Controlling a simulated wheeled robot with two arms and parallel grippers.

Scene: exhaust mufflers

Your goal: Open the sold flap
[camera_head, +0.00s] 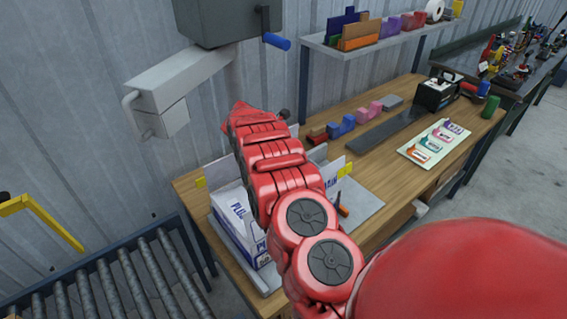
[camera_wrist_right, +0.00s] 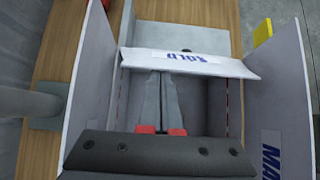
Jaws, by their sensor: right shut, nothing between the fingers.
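The white carton (camera_head: 233,210) stands on the workbench with blue print on its side; my right arm covers much of it in the head view. In the right wrist view the flap marked SOLD (camera_wrist_right: 215,64) lies across the far part of the carton's opening, tilted, with the dark inside showing below it. My right gripper (camera_wrist_right: 161,76) is shut and empty, its fingers over the opening. The fingertips meet the flap's near edge, partly hidden by it; I cannot tell if they touch. My left gripper is not in view.
Side flaps stand up at left (camera_wrist_right: 88,80) and right (camera_wrist_right: 278,85) of the opening. The wooden bench (camera_head: 395,165) holds small coloured parts and a label sheet (camera_head: 434,144). A roller conveyor (camera_head: 110,275) is at lower left. A grey machine (camera_head: 225,22) hangs above.

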